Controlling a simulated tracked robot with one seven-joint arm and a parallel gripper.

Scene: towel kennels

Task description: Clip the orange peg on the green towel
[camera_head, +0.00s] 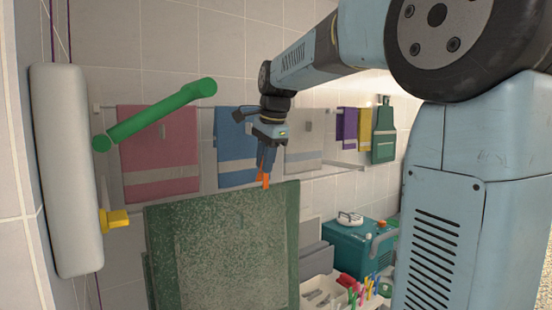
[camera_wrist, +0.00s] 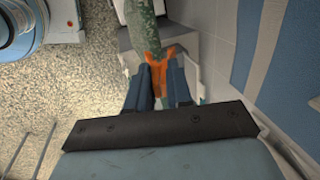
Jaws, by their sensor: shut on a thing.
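The green towel (camera_head: 222,245) looks like the large speckled sheet with a darker green border, hanging upright at lower middle in the head view. In the wrist view, its narrow top edge (camera_wrist: 146,30) shows from above. The orange peg (camera_head: 266,172) is between my gripper's fingers. My gripper (camera_head: 267,160) is shut on it and points down, right above the towel's top edge, toward its right part. In the wrist view, the peg (camera_wrist: 157,68) has two prongs spread apart at the towel's end. I cannot tell whether the prongs pinch the cloth.
Pink (camera_head: 160,150) and blue (camera_head: 237,140) towels hang on the wall behind. A green bar (camera_head: 160,113) juts out at left, near a white padded cylinder (camera_head: 66,170). A teal box (camera_head: 350,250) and a white tray with colourful items (camera_head: 318,290) stand at lower right.

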